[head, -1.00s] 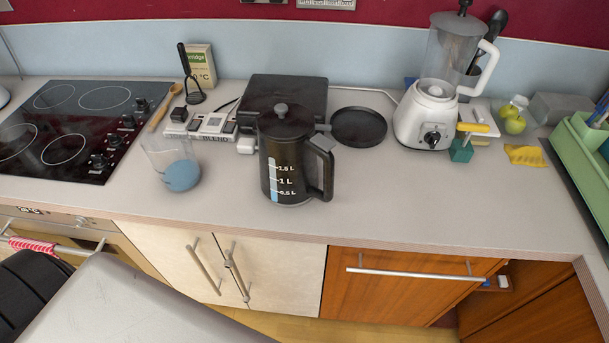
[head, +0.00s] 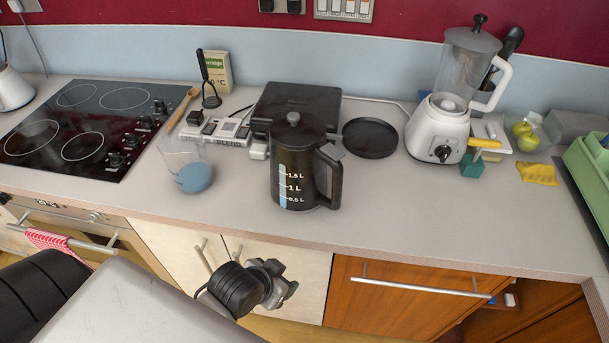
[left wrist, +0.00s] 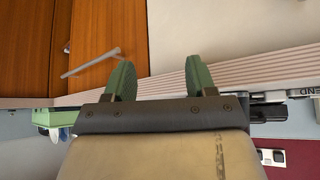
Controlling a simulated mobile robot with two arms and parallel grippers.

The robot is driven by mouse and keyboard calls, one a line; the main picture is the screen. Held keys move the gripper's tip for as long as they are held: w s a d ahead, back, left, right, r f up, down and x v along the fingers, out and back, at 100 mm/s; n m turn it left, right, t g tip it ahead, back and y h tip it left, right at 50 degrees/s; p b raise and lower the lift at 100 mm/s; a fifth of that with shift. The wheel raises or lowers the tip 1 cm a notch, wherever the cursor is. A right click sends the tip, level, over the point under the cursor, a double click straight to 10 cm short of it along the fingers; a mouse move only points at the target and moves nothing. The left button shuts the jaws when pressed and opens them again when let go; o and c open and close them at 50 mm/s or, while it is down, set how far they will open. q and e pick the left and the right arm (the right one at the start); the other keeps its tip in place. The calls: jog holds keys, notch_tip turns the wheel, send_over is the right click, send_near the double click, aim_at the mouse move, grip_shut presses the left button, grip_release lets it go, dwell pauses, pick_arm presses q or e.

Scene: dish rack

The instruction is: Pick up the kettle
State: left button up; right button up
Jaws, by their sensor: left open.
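The kettle (head: 297,165) is black, with a level scale on its front and its handle on the right. It stands upright on the countertop, near the middle of the head view. My left gripper (head: 284,284) is in front of the cabinet doors, below the counter's front edge and below the kettle, apart from it. In the left wrist view its two green fingers (left wrist: 159,78) are spread with nothing between them. I cannot make out the kettle clearly in that view. My right gripper is not in view.
The counter's front edge (head: 400,255) lies between my gripper and the kettle.

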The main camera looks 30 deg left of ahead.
pick_arm(q)
jog(key=w+d+r+m+t+h, duration=0.1)
jog(key=w+r+t+h, duration=0.2)
jog(key=w+r+t, duration=0.45)
jog(key=t+h, duration=0.2)
jog(key=t, duration=0.1)
send_near(333, 183)
jog(key=w, duration=0.2)
jog(key=shift+g, duration=0.25)
jog(key=p+x, duration=0.1)
jog(key=x, duration=0.2)
jog(key=p+x, duration=0.1)
jog(key=x, duration=0.3)
jog(key=p+x, duration=0.1)
jog(key=x, duration=0.2)
jog(key=shift+w+d+r+p, duration=0.2)
jog(key=shift+d+r+p, duration=0.15)
jog(key=shift+d, duration=0.2)
jog(key=shift+w+f, duration=0.15)
jog(key=shift+w, duration=0.05)
jog(key=shift+s, duration=0.1)
jog(key=c, duration=0.4)
grip_shut()
jog(key=shift+r, duration=0.2)
